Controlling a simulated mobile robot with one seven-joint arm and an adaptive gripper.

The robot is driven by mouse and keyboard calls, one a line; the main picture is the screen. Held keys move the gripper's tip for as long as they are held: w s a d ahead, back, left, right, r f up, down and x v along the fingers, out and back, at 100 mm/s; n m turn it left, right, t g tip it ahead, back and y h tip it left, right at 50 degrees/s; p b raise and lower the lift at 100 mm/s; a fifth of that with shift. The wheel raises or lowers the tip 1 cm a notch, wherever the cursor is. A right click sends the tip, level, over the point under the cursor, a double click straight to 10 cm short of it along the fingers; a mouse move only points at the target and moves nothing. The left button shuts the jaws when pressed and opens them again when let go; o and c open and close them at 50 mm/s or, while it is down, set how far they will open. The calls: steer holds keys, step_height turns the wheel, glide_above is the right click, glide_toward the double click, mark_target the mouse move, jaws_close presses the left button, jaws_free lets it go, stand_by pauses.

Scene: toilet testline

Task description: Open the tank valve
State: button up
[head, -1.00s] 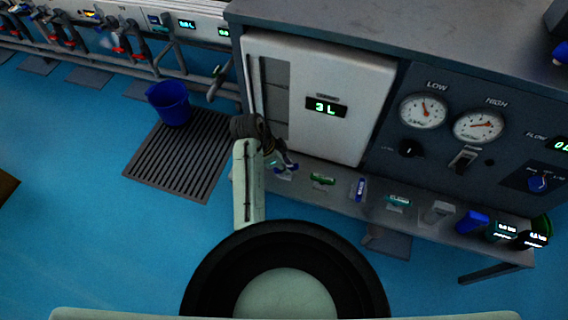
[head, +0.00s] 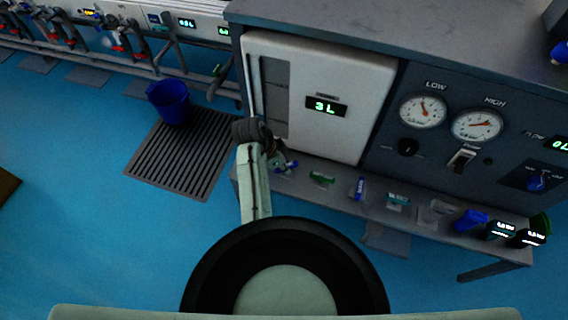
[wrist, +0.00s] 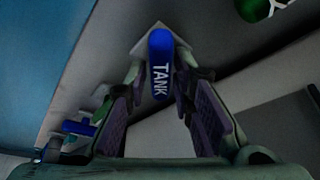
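The tank valve shows in the wrist view as a blue rounded handle (wrist: 160,64) marked TANK, on a pale angular base. My gripper (wrist: 160,76) is open, with one finger on each side of the handle's lower part. Gaps show between the fingers and the handle, and I cannot tell whether either touches it. In the head view my gripper is small and mostly hidden behind my arm, by the left end of the bench shelf. A blue part there (head: 291,166) may be the valve handle.
A green handle (head: 322,179) and a blue one (head: 360,188) stand to the right on the shelf. A white panel (head: 330,70) reading 3 L rises behind. A blue bucket (head: 170,101) stands on a floor grate (head: 160,165) at left. Open blue floor lies in front.

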steer(key=shift+o, duration=1.3)
steer(key=v, duration=0.8)
steer(key=shift+w+a+r, duration=0.2)
steer(key=shift+r, duration=0.2)
steer(key=shift+s+v, duration=0.1)
steer(key=shift+v, duration=0.7)
steer(key=shift+s+v, duration=0.15)
steer(key=shift+v, duration=0.65)
